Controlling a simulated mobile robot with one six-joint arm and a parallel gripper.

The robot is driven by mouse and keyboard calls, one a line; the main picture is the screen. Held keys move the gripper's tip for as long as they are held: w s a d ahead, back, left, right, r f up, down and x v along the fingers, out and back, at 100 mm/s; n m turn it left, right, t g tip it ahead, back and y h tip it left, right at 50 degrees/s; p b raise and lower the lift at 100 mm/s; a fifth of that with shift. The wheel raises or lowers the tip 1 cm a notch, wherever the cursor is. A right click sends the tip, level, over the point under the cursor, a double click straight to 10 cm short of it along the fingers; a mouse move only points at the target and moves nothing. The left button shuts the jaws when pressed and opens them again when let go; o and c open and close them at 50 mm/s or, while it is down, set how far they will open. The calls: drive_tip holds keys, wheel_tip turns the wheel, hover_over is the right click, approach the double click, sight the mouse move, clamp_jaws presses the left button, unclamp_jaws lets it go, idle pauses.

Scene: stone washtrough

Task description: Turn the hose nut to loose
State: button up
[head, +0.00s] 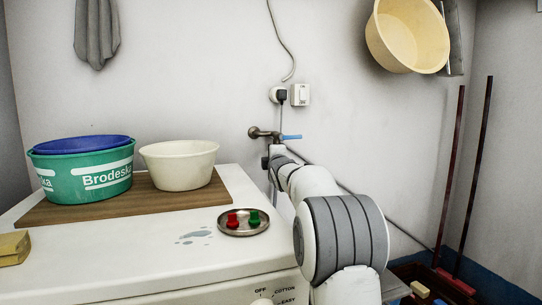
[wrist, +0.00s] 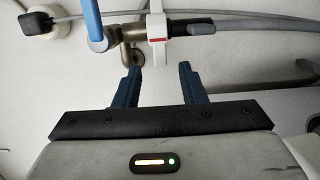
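The tap (head: 262,133) with its blue lever (head: 291,137) is on the back wall in the head view. In the wrist view, a white collar with a red mark (wrist: 158,38), which looks like the hose nut, sits on the pipe between the blue lever (wrist: 91,25) and the grey hose (wrist: 245,25). My gripper (wrist: 158,70) is open and empty. Its two dark blue fingers point at the pipe, one on either side of the collar's line, and the collar appears just beyond the fingertips. In the head view my arm hides the nut.
A washing machine (head: 120,245) stands at left, with a wooden board (head: 75,208), a green tub (head: 85,178), a cream basin (head: 180,165) and a metal dish (head: 243,230) on top. A socket (head: 299,94) is above the tap. Two poles (head: 470,180) lean at right.

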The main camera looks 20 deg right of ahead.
drive_tip(key=s, duration=0.3)
drive_tip(key=shift+s+a, duration=0.25)
drive_tip(key=s+a+r+m+g+y+p, duration=0.1)
drive_tip(key=s+a+r+m+g+p, duration=0.3)
drive_tip(key=s+p, duration=0.9)
drive_tip(key=s+a+r+m+g+y+p, duration=0.1)
drive_tip(key=s+a+r+m+g+p, duration=0.4)
drive_tip(key=s+p, duration=0.8)
drive_tip(key=s+a+r+m+g+p, duration=0.4)
drive_tip(key=s+p, duration=1)
drive_tip(key=s, duration=0.8)
drive_tip(key=a+m+g, duration=0.1)
drive_tip(key=m+g, duration=0.1)
drive_tip(key=m, duration=0.1)
drive_tip(key=shift+a+r+y, duration=0.15)
drive_tip(key=shift+a+y, duration=0.15)
drive_tip(key=shift+y, duration=0.1)
